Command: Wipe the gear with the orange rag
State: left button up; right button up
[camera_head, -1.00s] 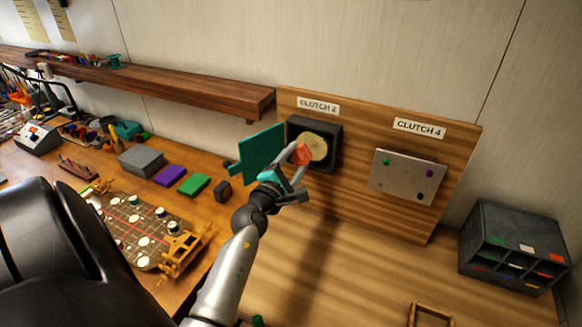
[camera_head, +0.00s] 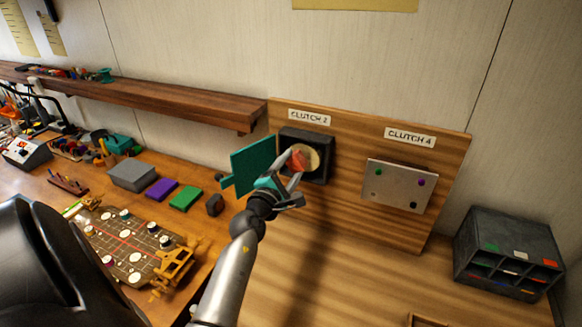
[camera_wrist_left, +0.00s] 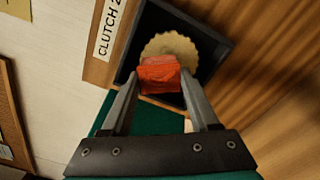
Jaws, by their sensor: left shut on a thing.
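The gear (camera_head: 313,157) is a pale, tan toothed disc inside the dark box (camera_head: 328,146) under the CLUTCH 2 label. The box's teal door (camera_head: 252,164) stands open to the left. My left gripper (camera_head: 290,172) is shut on the orange rag (camera_head: 298,160) and holds it in front of the gear. In the left wrist view the rag (camera_wrist_left: 158,74) sits between the fingertips and overlaps the lower part of the gear (camera_wrist_left: 172,46). I cannot tell for certain whether the rag touches it. My right gripper is not in view.
The wooden board also carries a closed metal plate (camera_head: 399,186) under CLUTCH 4. A dark compartment organizer (camera_head: 508,250) stands at the right. At the left are a grey box (camera_head: 132,176), purple and green blocks, and a racecar chassis (camera_head: 128,245). A shelf (camera_head: 170,98) runs above.

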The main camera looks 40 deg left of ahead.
pick_arm(q)
jog(key=shift+x, duration=0.95)
jog(key=shift+d, duration=0.1)
jog(key=shift+w+d+p, duration=0.25)
jog(key=shift+d+p, duration=0.2)
jog(key=shift+d, duration=0.45)
jog(key=shift+w+d+p, duration=0.25)
jog(key=shift+d+p, duration=0.15)
jog(key=shift+d, duration=0.55)
jog(key=shift+a, duration=0.6)
jog(key=shift+s+a+b, duration=0.15)
jog(key=shift+s+a, duration=0.1)
jog(key=shift+a, duration=0.45)
jog(key=shift+s+a+b, duration=0.15)
jog(key=shift+s+a, duration=0.1)
jog(key=shift+a, duration=0.4)
jog(key=shift+r, duration=0.1)
jog(key=shift+s, duration=0.1)
